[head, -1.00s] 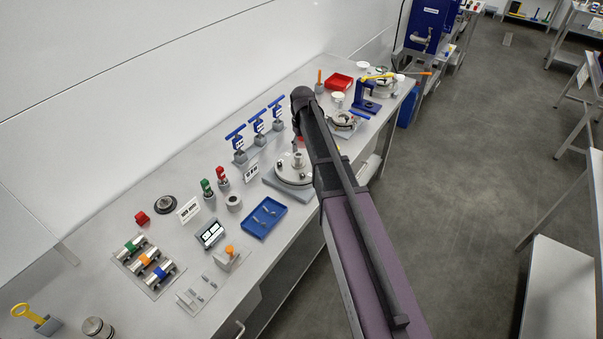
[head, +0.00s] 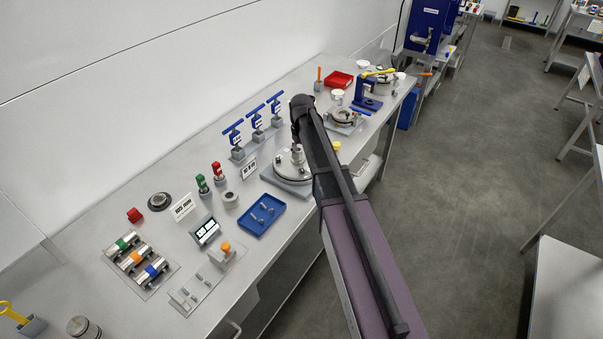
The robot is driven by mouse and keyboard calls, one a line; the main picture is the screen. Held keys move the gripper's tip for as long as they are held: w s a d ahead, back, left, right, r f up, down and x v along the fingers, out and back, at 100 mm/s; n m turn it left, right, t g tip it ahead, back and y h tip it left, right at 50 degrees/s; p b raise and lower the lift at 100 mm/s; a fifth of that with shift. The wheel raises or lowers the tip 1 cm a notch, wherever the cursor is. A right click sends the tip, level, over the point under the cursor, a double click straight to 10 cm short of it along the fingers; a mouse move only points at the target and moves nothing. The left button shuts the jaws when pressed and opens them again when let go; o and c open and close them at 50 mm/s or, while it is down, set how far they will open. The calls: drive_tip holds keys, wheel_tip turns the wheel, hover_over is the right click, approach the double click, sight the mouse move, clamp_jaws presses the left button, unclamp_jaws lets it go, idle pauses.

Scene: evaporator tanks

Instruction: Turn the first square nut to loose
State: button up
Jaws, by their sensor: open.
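I cannot pick out a square nut for certain at this size. A round metal fixture (head: 291,172) with a short upright post and small fasteners stands on a grey base, partly behind my arm. My gripper is hidden behind the arm.
A blue tray (head: 262,216) with small metal parts lies in front of the fixture. Green and red-topped pegs (head: 203,184) and a grey ring (head: 230,199) stand to its left. A blue press-like stand (head: 366,95) is farther back. The wall runs behind the bench (head: 95,290).

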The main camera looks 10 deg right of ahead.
sight(302, 170)
drive_tip(key=shift+f+b, duration=3.45)
drive_tip(key=shift+f, duration=0.3)
clamp_jaws()
